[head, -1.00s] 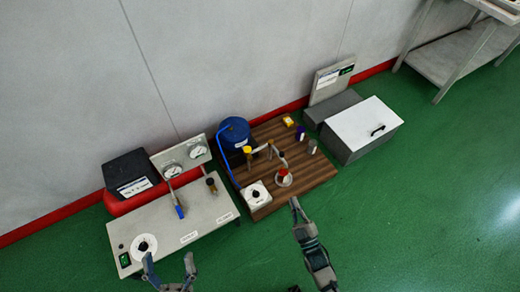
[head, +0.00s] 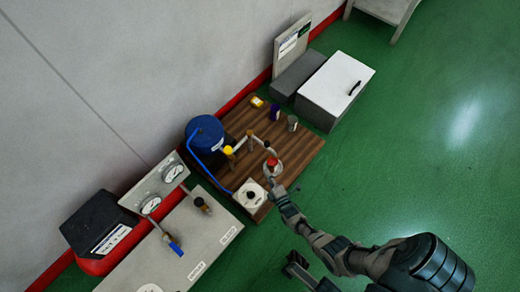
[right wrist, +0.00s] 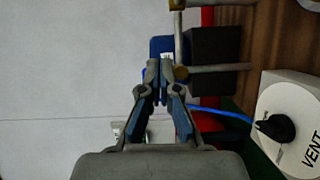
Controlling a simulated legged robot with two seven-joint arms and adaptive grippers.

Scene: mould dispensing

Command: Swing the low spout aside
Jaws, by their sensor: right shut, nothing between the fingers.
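The pipework on the brown wooden board (head: 310,150) has a yellow-topped valve (head: 229,151) and a curved grey spout (head: 262,143). The spout reaches toward a red-topped round fitting (head: 272,163); whether they touch is too small to tell. My right gripper (head: 275,189) is shut and empty just in front of that fitting, by the white knob box. In the right wrist view my right gripper (right wrist: 153,68) has its fingertips together, with grey pipes (right wrist: 225,68) with brass-coloured parts close beyond. Contact with the spout cannot be made out.
A white box with a black knob (head: 250,193) stands at the board's front corner; it reads VENT in the right wrist view (right wrist: 300,110). A blue drum (head: 205,131) and hose are behind. A gauge panel (head: 160,188) is left. Green floor is clear at right.

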